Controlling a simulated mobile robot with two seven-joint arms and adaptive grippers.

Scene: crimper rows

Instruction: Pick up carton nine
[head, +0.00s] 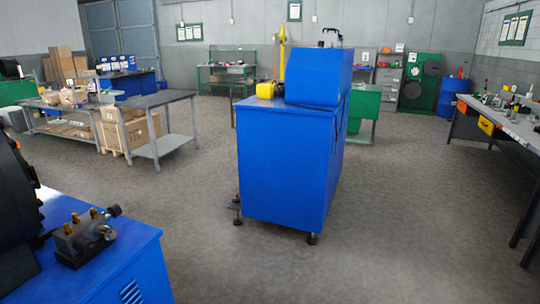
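No carton with a readable number nine shows. A stack of brown cardboard cartons (62,64) stands by the back left wall, too far off to read any marking. Smaller brown boxes (70,97) sit on a grey workbench at the left. More boxes (138,130) are under the grey tables there. Neither of my grippers is in the head view.
A blue machine cabinet (285,165) stands mid-floor ahead. Another blue machine (105,270) fills the near left corner. A grey table (160,100) is at left, and a long workbench (500,122) lines the right. Open floor (410,220) lies right of the cabinet.

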